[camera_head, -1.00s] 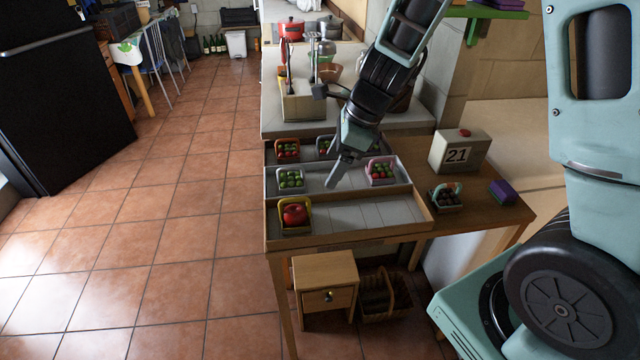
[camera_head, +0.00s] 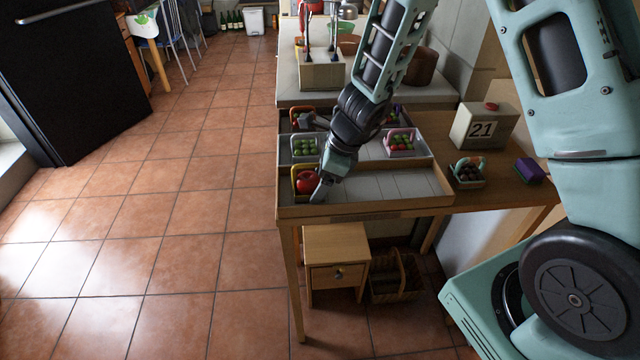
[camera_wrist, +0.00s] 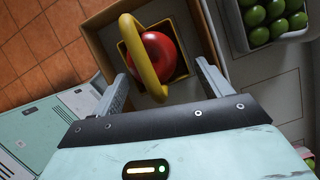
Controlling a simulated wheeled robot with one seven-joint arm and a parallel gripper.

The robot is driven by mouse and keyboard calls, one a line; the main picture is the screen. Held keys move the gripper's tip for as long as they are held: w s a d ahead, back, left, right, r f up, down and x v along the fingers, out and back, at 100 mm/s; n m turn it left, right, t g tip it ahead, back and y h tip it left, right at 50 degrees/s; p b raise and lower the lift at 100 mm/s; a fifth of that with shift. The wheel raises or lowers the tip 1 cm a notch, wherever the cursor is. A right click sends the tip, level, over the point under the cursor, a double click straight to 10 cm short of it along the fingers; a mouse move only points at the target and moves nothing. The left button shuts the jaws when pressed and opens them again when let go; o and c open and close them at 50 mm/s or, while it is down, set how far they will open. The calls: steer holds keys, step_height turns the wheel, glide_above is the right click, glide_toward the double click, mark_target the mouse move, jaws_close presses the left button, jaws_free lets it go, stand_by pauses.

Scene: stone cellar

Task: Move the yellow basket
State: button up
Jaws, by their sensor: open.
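The yellow basket (camera_head: 298,173) sits in the front left corner of the front tray compartment and holds a red round fruit (camera_head: 307,182). My gripper (camera_head: 320,192) is low in that compartment, just right of the basket and partly covering it. In the wrist view, the basket's raised yellow handle (camera_wrist: 140,62) arches over the red fruit (camera_wrist: 159,54). The open gripper fingers (camera_wrist: 160,88) stand on either side of the near part of the handle. Nothing is seen held. I cannot tell whether a finger touches the basket.
The grey basket (camera_head: 305,146) of green fruit stands behind; a pink basket (camera_head: 400,143) is in the same row. The tray's wooden wall (camera_head: 362,210) borders the front.

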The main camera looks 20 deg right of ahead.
steer(key=shift+a+f, duration=0.1)
steer(key=shift+f, duration=0.2)
steer(key=c, duration=0.9)
